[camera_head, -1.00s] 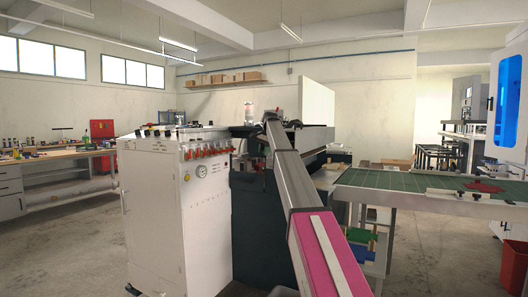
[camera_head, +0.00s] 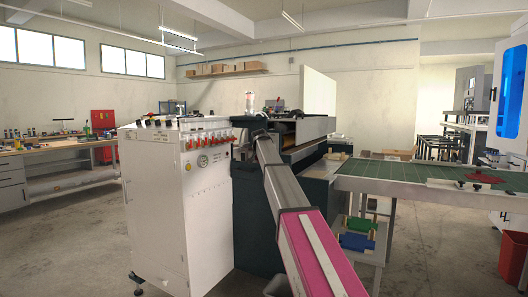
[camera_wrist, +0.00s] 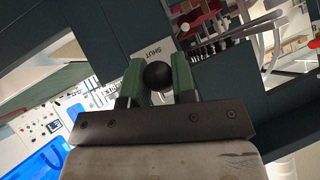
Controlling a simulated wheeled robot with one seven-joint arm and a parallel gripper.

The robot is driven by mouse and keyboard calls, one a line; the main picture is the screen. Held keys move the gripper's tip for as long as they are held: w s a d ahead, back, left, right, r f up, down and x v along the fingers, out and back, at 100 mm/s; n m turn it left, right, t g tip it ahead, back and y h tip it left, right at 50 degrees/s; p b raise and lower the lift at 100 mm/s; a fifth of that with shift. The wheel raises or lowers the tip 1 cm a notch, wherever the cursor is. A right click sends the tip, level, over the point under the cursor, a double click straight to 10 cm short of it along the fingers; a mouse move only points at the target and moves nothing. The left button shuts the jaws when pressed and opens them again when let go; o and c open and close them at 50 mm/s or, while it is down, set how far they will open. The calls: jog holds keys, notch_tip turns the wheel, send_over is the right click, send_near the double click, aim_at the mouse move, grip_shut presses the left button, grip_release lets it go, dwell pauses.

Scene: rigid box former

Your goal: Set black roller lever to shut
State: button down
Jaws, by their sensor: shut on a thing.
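In the wrist view my gripper (camera_wrist: 160,80) has its two green fingers closed around a round black lever knob (camera_wrist: 158,75), one finger on each side of it. The lever's shaft is hidden behind the knob. A white label reading SHUT (camera_wrist: 148,52) is on the dark machine panel (camera_wrist: 90,45) just beyond the fingers. In the head view my arm reaches to the dark side of the machine, beside the white cabinet (camera_head: 160,215). The gripper and the knob cannot be made out there.
The white cabinet has a row of red-handled valves (camera_head: 205,140) and a gauge close to my arm. A green-topped table (camera_head: 400,177) stands to the right. A workbench (camera_head: 60,150) is at the left. Open floor lies on both sides.

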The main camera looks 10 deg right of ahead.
jog(key=shift+w+d+f+t+h, duration=0.15)
jog(key=shift+f+t+h, duration=0.15)
jog(key=shift+f+t, duration=0.2)
jog(key=shift+w+d+f+t+h, duration=0.1)
jog(key=shift+f+t+h, duration=0.2)
jog(key=shift+f+t, duration=0.15)
jog(key=c, duration=0.9)
grip_release()
jog(key=v, duration=1)
jog(key=shift+s+a, duration=0.15)
jog(key=shift+s, duration=0.15)
